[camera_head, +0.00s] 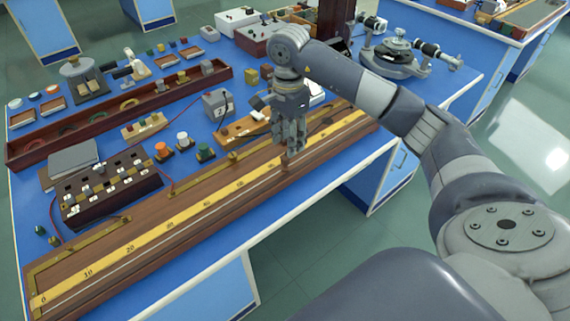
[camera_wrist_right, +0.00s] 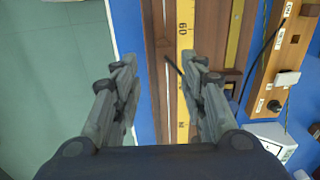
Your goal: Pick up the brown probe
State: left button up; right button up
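The right gripper (camera_head: 288,150) points down over the long wooden metre-scale board (camera_head: 110,272) on the blue bench. In the right wrist view the right gripper (camera_wrist_right: 163,85) is open, its two fingers apart on either side of the board's yellow scale. A small brown upright piece, probably the brown probe (camera_head: 284,162), stands just below the fingertips. In the right wrist view a thin dark rod (camera_wrist_right: 173,66) lies aslant between the fingers; I cannot tell for sure if it is part of the probe. I see nothing held. The left gripper is out of view.
A dark resistance box (camera_head: 110,190), a grey meter (camera_head: 217,104) and a wooden box with a wire (camera_head: 245,128) stand behind the board. A spectrometer (camera_head: 398,55) is at the back right. The bench's front edge is close, with open floor beyond.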

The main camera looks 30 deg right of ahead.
aim_at(285, 157)
notch_tip(285, 157, down, 2)
jog(key=shift+f, duration=0.1)
jog(key=shift+a+f+p, duration=0.1)
jog(key=shift+f+p, duration=0.35)
jog(key=shift+f, duration=0.15)
jog(key=f, duration=0.2)
jog(key=f+p, duration=0.1)
jog(key=shift+w+a+f, duration=0.15)
jog(key=shift+w+f, duration=0.15)
jog(key=shift+f, duration=0.4)
jog(key=shift+c, duration=0.3)
grip_shut()
